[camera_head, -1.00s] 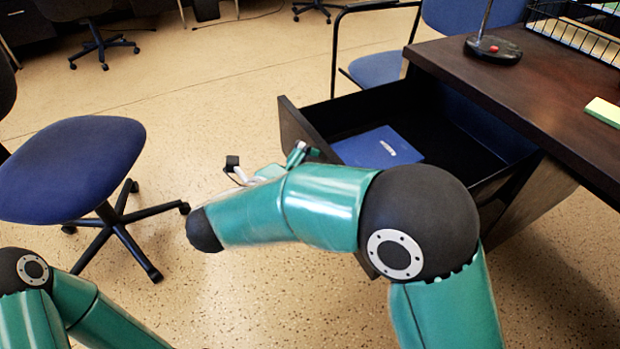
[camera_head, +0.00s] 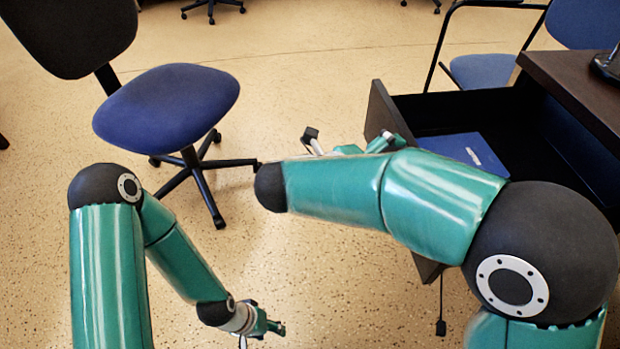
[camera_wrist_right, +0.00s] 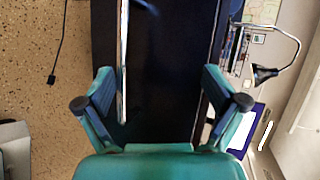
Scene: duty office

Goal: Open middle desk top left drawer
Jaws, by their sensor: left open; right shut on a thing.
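The middle desk (camera_head: 585,80) is at the right edge of the head view. Its top left drawer (camera_head: 378,112) stands pulled out, with its dark interior showing. A blue flat folder or book (camera_head: 465,150) lies inside. My right arm crosses in front of the drawer and hides part of its front. My right gripper (camera_wrist_right: 162,103) is shut on the drawer; the wrist view shows its fingers on either side of dark drawer surfaces, with the exact contact unclear. My left gripper (camera_head: 275,327) is open and empty, low over the floor, apart from the drawer.
A blue swivel chair (camera_head: 170,105) stands on the left, its base near my right elbow in the picture. Another blue chair (camera_head: 485,70) is behind the drawer. A desk lamp (camera_wrist_right: 265,73) shows in the wrist view. Speckled floor (camera_head: 330,255) between my arms is clear.

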